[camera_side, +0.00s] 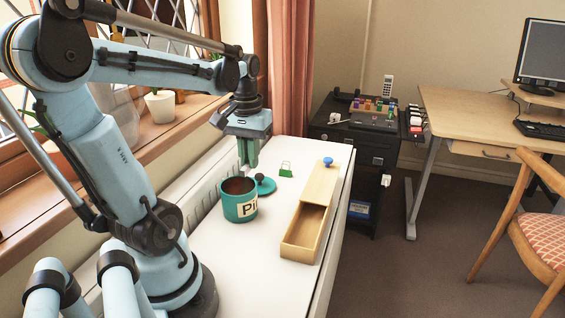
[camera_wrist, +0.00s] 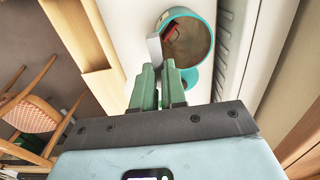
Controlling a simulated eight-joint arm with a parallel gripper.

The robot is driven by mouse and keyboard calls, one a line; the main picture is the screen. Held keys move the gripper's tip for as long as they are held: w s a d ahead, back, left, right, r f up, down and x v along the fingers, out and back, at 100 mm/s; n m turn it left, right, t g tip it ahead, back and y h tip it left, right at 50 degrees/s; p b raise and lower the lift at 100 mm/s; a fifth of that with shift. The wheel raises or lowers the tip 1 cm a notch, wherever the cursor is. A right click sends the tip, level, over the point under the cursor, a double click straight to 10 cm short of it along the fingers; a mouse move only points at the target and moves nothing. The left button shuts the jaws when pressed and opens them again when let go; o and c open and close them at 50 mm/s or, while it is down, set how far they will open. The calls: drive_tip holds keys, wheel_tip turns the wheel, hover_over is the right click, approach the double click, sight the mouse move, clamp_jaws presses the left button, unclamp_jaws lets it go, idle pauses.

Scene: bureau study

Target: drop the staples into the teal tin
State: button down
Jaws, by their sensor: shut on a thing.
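The teal tin (camera_side: 240,207) stands open and upright on the white top, with a cream label. In the wrist view the tin's rim (camera_wrist: 211,22) circles a brown inside, where a small red thing (camera_wrist: 171,33) shows. My gripper (camera_side: 249,165) points down just above and behind the tin in the side view. In the wrist view my gripper (camera_wrist: 159,68) is shut on a pale grey piece, seemingly the staples (camera_wrist: 154,48), beside the near left part of the rim. I cannot tell whether the staples touch the rim.
The tin's teal lid (camera_side: 266,185) with a dark knob lies behind the tin. A green binder clip (camera_side: 286,171) and a long wooden box (camera_side: 301,238), partly open with a blue knob, are to the right. The window sill (camera_side: 150,130) borders the left.

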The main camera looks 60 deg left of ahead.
sight(241, 174)
drive_tip(key=shift+s+a+f, duration=0.3)
drive_tip(key=shift+f, duration=0.65)
drive_tip(key=shift+s+a+f, duration=0.25)
drive_tip(key=shift+f, duration=0.7)
drive_tip(key=shift+s+a+f, duration=0.3)
drive_tip(key=shift+f, duration=0.65)
drive_tip(key=c, duration=1.1)
unclamp_jaws()
drive_tip(key=shift+r, duration=0.1)
wheel_tip(241, 174, up, 12)
